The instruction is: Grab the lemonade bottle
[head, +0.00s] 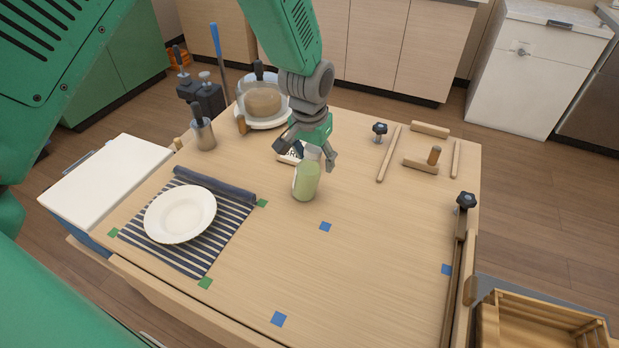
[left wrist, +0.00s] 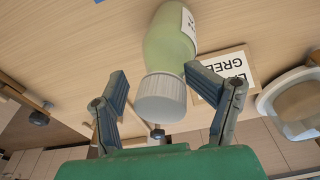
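The lemonade bottle (head: 306,179), pale green with a white cap, stands upright on the wooden table (head: 370,270). My left gripper (head: 308,157) is above and around the top of the bottle in the head view. In the left wrist view the bottle (left wrist: 170,45) has its white ribbed cap (left wrist: 161,97) between the two spread fingers of my left gripper (left wrist: 165,90). Gaps show on both sides of the cap, so the gripper is open. My right gripper is not in view.
A card with lettering (left wrist: 226,72) lies beside the bottle. A white plate (head: 180,214) rests on a striped mat (head: 203,268) at left. A glass-covered dish (head: 263,103) stands behind. Wooden bars (head: 390,153) and a black knob (head: 379,128) are at right. The front middle is clear apart from tape marks.

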